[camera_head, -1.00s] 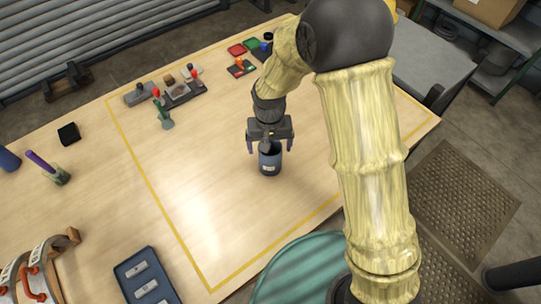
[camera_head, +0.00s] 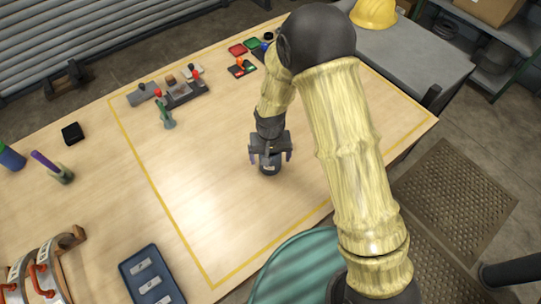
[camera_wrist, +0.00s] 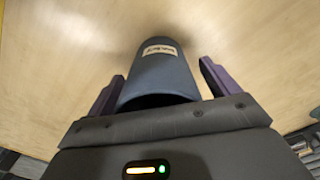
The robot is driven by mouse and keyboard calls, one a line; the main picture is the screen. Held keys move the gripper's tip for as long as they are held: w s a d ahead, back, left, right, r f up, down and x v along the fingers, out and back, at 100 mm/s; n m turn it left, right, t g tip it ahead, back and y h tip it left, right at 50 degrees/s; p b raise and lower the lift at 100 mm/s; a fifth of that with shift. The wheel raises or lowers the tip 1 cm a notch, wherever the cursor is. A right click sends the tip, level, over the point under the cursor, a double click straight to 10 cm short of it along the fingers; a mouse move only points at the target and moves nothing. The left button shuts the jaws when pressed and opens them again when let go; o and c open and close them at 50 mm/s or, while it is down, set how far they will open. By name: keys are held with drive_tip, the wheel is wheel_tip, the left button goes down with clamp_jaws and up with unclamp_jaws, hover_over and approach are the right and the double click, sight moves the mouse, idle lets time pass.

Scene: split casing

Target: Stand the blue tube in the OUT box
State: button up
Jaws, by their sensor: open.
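In the wrist view my gripper (camera_wrist: 160,88) shows gaps between both fingers and the cylinder. Another blue cylinder (camera_head: 10,157) is at the far left edge, partly cut off. I cannot make out a box marked OUT.
A blue tray (camera_head: 152,277) with pale pieces lies at the front. A grey fixture (camera_head: 180,92) and coloured trays (camera_head: 240,68) are at the back. Yellow tape frames mostly clear table.

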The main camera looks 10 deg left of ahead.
idle(0.4)
drive_tip(key=c, duration=1.2)
wheel_tip(320, 180, up, 10)
drive_tip(key=shift+r+b, duration=0.1)
drive_tip(key=shift+b, duration=1.05)
